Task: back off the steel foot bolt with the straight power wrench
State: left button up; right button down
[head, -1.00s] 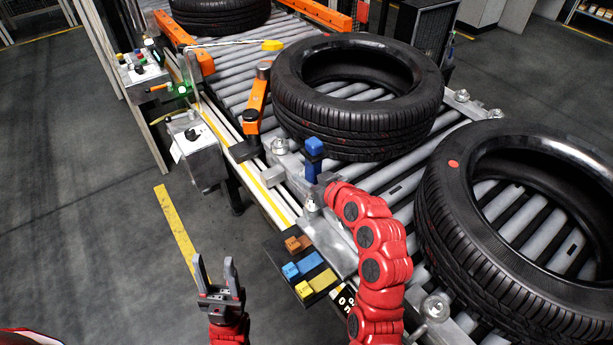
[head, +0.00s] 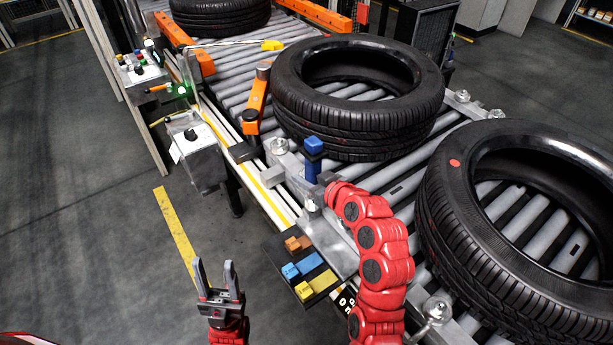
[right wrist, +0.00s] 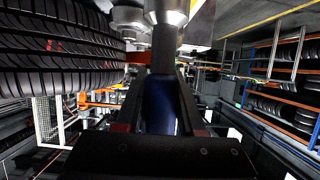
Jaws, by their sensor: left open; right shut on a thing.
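The straight power wrench with a blue body (head: 313,160) stands upright at the near edge of the roller conveyor. My right gripper (right wrist: 160,122) is shut on its blue body, which also shows in the right wrist view (right wrist: 158,100). In the head view the red arm mostly hides this gripper. The wrench's grey shaft (right wrist: 164,50) reaches a flared silver piece (right wrist: 166,17) in the right wrist view. The steel foot bolt (head: 311,205) seems to be just under the wrench; whether they touch I cannot tell. My left gripper (head: 217,272) is open and empty over the floor.
A dark tray (head: 271,246) at the conveyor's side holds orange (head: 298,244), blue (head: 291,271) and yellow (head: 318,285) pieces. Large tyres (head: 355,120) (head: 450,215) lie close behind and right of the wrench. A grey control box (head: 195,150) stands left. The left floor is clear.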

jog(key=shift+s+f, duration=0.2)
jog(key=shift+f, duration=0.65)
jog(key=shift+w+r+p, duration=0.15)
jog(key=shift+r+p, duration=0.05)
jog(key=shift+r, duration=0.4)
jog(key=shift+w+r+p, duration=0.15)
jog(key=shift+r, duration=0.4)
notch_tip(320, 180, up, 6)
jog(key=shift+w+r+p, duration=0.1)
jog(key=shift+p, duration=0.6)
